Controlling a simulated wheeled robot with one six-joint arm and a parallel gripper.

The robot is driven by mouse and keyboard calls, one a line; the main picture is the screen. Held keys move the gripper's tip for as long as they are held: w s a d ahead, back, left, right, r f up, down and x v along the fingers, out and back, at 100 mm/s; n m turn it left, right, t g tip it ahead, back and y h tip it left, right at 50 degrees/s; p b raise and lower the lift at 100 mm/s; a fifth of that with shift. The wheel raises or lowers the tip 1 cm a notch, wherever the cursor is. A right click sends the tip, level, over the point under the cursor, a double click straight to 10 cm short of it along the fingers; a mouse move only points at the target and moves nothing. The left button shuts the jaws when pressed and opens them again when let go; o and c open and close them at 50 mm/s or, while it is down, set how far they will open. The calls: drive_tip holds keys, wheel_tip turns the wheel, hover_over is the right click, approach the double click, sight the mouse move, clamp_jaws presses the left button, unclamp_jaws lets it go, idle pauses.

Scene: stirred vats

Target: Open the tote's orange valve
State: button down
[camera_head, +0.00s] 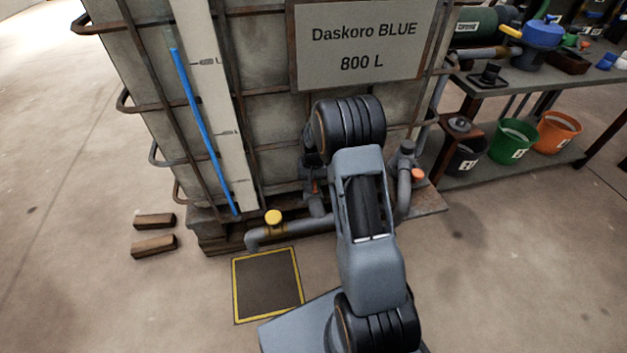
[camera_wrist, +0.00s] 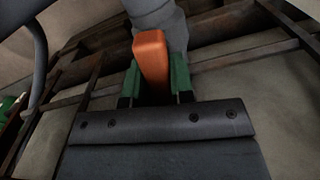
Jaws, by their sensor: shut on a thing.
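The tote (camera_head: 262,130) is a pale tank in a rusty metal cage, with a sign reading "Daskoro BLUE 800 L". In the wrist view, the orange valve handle (camera_wrist: 150,52) stands in front of a grey pipe (camera_wrist: 158,14). My gripper (camera_wrist: 156,82) has its green finger pads on both sides of the handle and is shut on it. In the head view, a small orange-red part (camera_head: 315,187) shows low on the tote's front. My arm hides most of the gripper and valve there.
Two wooden blocks (camera_head: 153,245) lie on the floor at left. Green (camera_head: 513,141) and orange (camera_head: 557,132) buckets stand on the bench's lower shelf at right. Open floor lies at left.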

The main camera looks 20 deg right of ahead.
drive_tip(key=shift+n+p, duration=0.4)
drive_tip(key=shift+n, duration=0.8)
drive_tip(key=c, duration=1)
unclamp_jaws()
drive_tip(key=shift+r, duration=0.1)
wheel_tip(320, 180, up, 14)
drive_tip(key=p, duration=0.4)
drive_tip(key=shift+f, duration=0.2)
